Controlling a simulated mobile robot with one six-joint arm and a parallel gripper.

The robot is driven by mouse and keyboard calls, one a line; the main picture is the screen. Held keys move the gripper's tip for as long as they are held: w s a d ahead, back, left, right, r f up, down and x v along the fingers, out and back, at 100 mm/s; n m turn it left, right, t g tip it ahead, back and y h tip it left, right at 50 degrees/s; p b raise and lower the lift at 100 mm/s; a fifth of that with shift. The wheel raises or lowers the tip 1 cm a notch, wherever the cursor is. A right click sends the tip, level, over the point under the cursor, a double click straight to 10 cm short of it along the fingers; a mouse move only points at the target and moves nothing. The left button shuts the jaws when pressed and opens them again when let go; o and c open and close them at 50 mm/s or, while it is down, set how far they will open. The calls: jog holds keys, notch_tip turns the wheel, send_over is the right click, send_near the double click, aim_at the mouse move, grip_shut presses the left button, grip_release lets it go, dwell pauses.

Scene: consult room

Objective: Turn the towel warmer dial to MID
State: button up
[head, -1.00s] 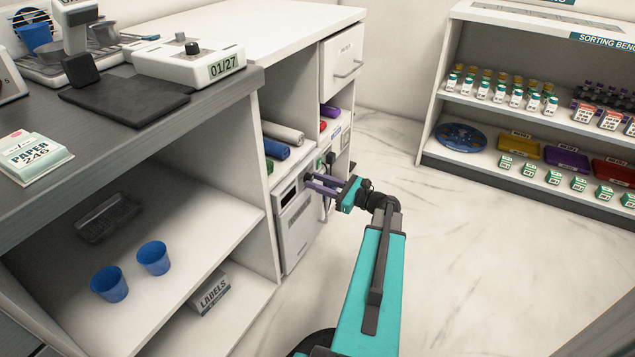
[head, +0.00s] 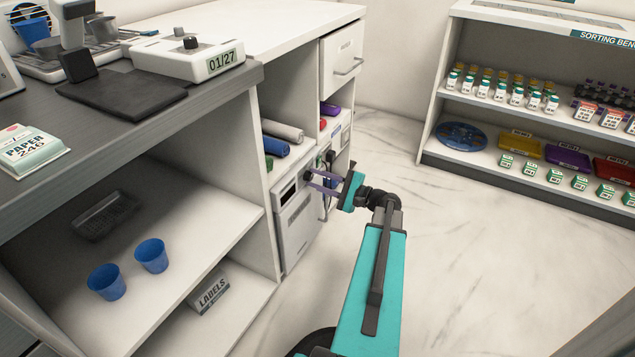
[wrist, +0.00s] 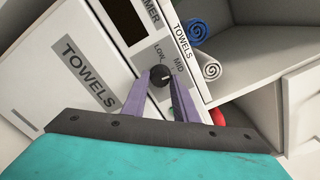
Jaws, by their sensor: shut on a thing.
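The towel warmer (head: 297,228) is a white box in the lower bay of the cabinet; its TOWELS door (wrist: 62,62) shows in the wrist view. Its small round black dial (wrist: 159,76) sits on a grey panel below the dark display window (wrist: 125,20). LOW and MID are printed beside the dial. I cannot clearly read its pointer. My gripper (wrist: 160,80) is shut on the dial, a purple finger on either side of it. In the head view my gripper (head: 309,180) reaches the warmer's front from the right, and the fingers partly hide the panel.
Rolled towels (head: 284,131) lie on the shelf above the warmer. A drawer (head: 342,56) is shut at the upper right. A dark handset-like thing (head: 330,160) hangs close behind my fingers. The floor (head: 430,240) to the right is clear.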

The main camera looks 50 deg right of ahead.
jog(key=shift+w+a+n, duration=0.1)
jog(key=shift+w+n, duration=0.05)
jog(key=shift+n, duration=0.45)
jog(key=o, duration=1.1)
jog(key=shift+c, duration=0.2)
jog(key=p+v, duration=0.3)
jog(key=v, duration=1.1)
jog(key=shift+p, duration=0.4)
